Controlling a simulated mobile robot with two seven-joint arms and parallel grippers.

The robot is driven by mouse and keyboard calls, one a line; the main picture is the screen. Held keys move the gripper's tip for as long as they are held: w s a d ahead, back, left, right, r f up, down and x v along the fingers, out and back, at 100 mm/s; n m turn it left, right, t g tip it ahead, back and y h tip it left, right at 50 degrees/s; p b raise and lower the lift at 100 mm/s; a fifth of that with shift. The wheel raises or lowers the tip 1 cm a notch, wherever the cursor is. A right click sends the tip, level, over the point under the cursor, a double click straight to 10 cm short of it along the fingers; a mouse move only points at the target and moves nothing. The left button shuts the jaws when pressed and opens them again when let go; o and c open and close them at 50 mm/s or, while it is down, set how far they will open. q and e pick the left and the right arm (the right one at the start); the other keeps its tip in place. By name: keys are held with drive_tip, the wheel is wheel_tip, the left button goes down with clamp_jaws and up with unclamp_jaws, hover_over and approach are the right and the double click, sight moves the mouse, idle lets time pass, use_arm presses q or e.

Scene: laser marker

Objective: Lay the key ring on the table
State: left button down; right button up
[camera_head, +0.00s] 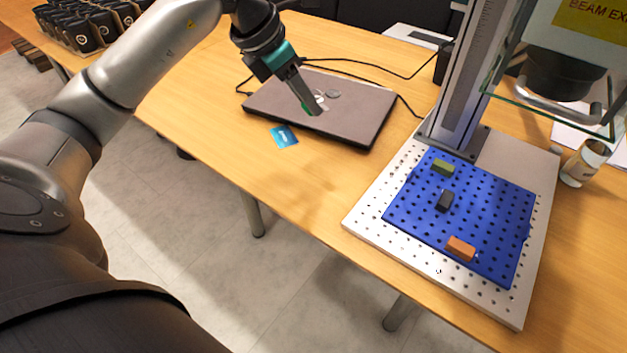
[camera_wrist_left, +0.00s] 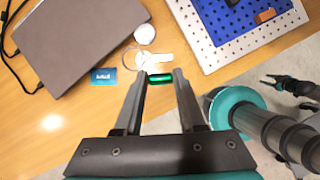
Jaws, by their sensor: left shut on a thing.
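My left gripper (camera_head: 307,108) is shut on the key ring's green fob. In the left wrist view the green fob (camera_wrist_left: 160,78) sits between the fingertips. The key ring's pale key (camera_head: 321,102) shows beside the fingertips in the head view, over the closed laptop. In the left wrist view the key (camera_wrist_left: 153,58), a thin ring and a white disc (camera_wrist_left: 145,34) extend away from the fob, with table wood behind. The gap between key ring and table cannot be told exactly. The table (camera_head: 225,110) is light wood. My right gripper (camera_wrist_left: 282,82) seems to show small in the left wrist view; its jaw state is unclear.
A closed grey laptop (camera_head: 290,100) lies on the table, with a blue card (camera_head: 284,136) by its front edge. At right stands a perforated metal plate (camera_head: 370,216) with a blue board (camera_head: 410,207) and small blocks. Bare wood lies left of the laptop and between card and plate.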

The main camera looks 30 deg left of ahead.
use_arm(q)
drive_tip(key=shift+f, duration=0.4)
drive_tip(key=b, duration=0.3)
hover_over(314, 185)
drive_tip(key=s, duration=0.2)
wheel_tip(314, 185, down, 7)
drive_tip(key=f, duration=0.2)
drive_tip(key=f+b, duration=0.1)
drive_tip(key=f, duration=0.2)
drive_tip(key=a+f+b, duration=0.1)
drive_tip(key=f, duration=0.1)
drive_tip(key=shift+w+f, duration=0.2)
drive_tip(key=shift+f, duration=0.2)
drive_tip(key=shift+f+b, duration=0.7)
drive_tip(key=shift+f, duration=1.45)
use_arm(e)
drive_tip(key=w+a+r, duration=0.6)
drive_tip(key=w+r, duration=0.2)
drive_tip(key=r, duration=0.1)
drive_tip(key=shift+w+a+y, duration=0.35)
drive_tip(key=shift+w+y, duration=0.05)
use_arm(q)
drive_tip(key=c, duration=0.5)
unclamp_jaws()
drive_tip(key=shift+f, duration=0.1)
use_arm(e)
drive_tip(key=shift+w+r, duration=0.1)
drive_tip(key=shift+w, duration=0.05)
